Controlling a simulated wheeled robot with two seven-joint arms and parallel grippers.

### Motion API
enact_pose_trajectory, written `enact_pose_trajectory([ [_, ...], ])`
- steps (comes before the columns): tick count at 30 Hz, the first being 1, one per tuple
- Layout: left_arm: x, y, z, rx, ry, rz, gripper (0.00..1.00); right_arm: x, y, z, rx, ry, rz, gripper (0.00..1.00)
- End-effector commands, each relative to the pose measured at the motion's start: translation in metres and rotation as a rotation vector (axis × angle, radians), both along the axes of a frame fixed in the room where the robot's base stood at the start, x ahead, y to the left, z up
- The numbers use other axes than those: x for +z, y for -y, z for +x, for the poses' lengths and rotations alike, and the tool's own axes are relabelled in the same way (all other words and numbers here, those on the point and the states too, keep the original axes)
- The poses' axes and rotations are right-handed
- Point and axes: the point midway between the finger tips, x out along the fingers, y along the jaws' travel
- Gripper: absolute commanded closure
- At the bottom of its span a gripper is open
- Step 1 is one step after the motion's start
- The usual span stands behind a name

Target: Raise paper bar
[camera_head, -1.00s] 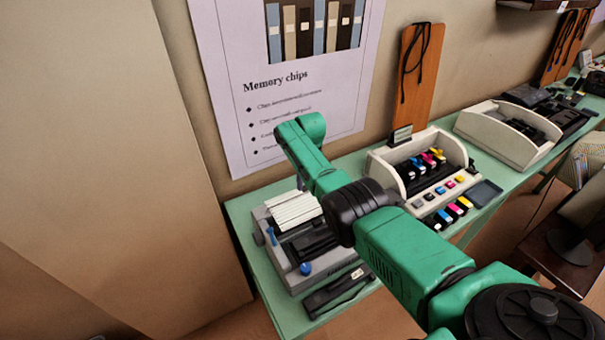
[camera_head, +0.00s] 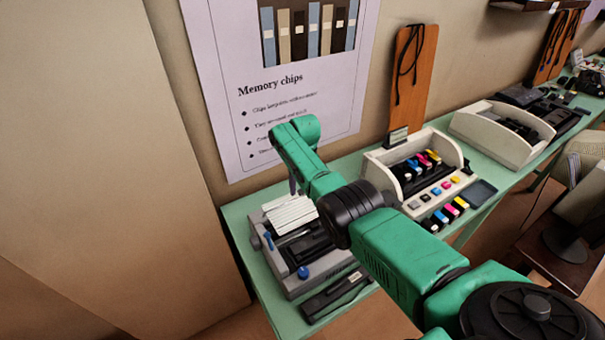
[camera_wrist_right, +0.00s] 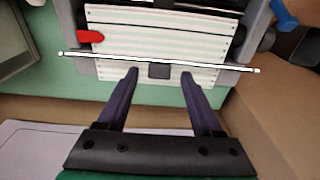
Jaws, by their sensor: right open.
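The printer (camera_head: 310,281) is a grey machine on the green table, with striped white paper (camera_head: 290,214) standing at its back. In the right wrist view the paper bar (camera_wrist_right: 200,64) is a thin white rod lying across the striped paper (camera_wrist_right: 120,33). A small dark tab (camera_wrist_right: 159,71) sits at its middle. My right gripper (camera_wrist_right: 160,74) is open, with its fingertips just short of the bar, one on each side of the tab. I cannot tell whether they touch it. In the head view my green arm hides most of this gripper. My left gripper is not in view.
A red lever (camera_wrist_right: 90,36) is near the paper's left edge. A blue knob (camera_head: 303,272) is on the printer's front. A beige printer with coloured cartridges (camera_head: 451,156) stands to the right on the green table (camera_head: 240,210). A wall with a poster (camera_head: 215,100) is behind.

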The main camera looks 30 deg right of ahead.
Motion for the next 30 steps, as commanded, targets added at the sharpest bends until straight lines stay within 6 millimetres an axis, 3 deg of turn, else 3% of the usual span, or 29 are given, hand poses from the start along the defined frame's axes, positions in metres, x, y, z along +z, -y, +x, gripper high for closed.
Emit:
enact_pose_trajectory([
  [4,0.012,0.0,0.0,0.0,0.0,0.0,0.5,0.031,0.0,-0.001,-0.001,0.006,0.001,0.32],
  [15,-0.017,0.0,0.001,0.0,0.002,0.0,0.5,0.123,0.001,-0.008,0.0,0.0,0.001,0.32],
  [19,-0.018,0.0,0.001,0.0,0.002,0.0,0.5,0.135,0.001,-0.01,0.0,-0.004,0.002,0.32],
  [30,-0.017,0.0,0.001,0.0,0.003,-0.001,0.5,0.136,0.001,-0.01,0.0,-0.004,0.002,0.32],
])
